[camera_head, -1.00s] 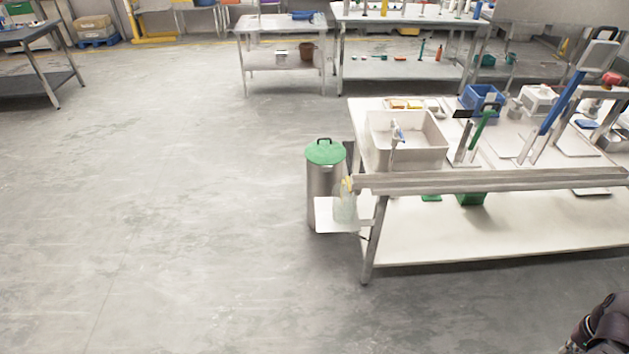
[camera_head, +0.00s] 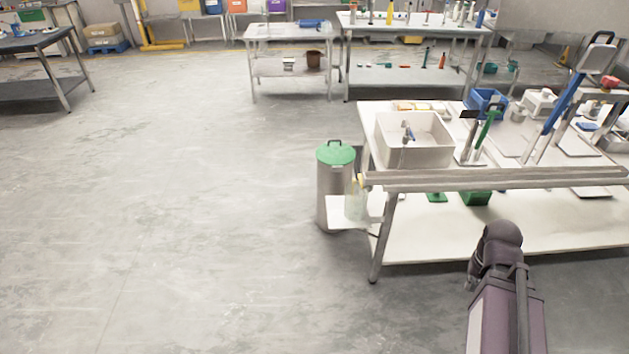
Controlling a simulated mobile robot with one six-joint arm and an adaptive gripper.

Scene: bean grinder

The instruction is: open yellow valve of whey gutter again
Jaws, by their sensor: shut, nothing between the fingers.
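The whey gutter (camera_head: 500,179) is a long grey metal channel along the front edge of the white-topped table. At its left end is a small yellow part (camera_head: 362,181), which looks like the valve; it is too small to tell how its handle is turned. A clear container (camera_head: 355,203) stands just below it on a small white shelf (camera_head: 345,222). My arm rises at the lower right, in front of the table; my gripper is not in view.
A metal bin with a green lid (camera_head: 335,155) stands left of the table. A white sink basin (camera_head: 413,140) and tall blue-handled and green-handled devices are on the tabletop (camera_head: 465,120). The floor (camera_head: 180,220) at the left is clear.

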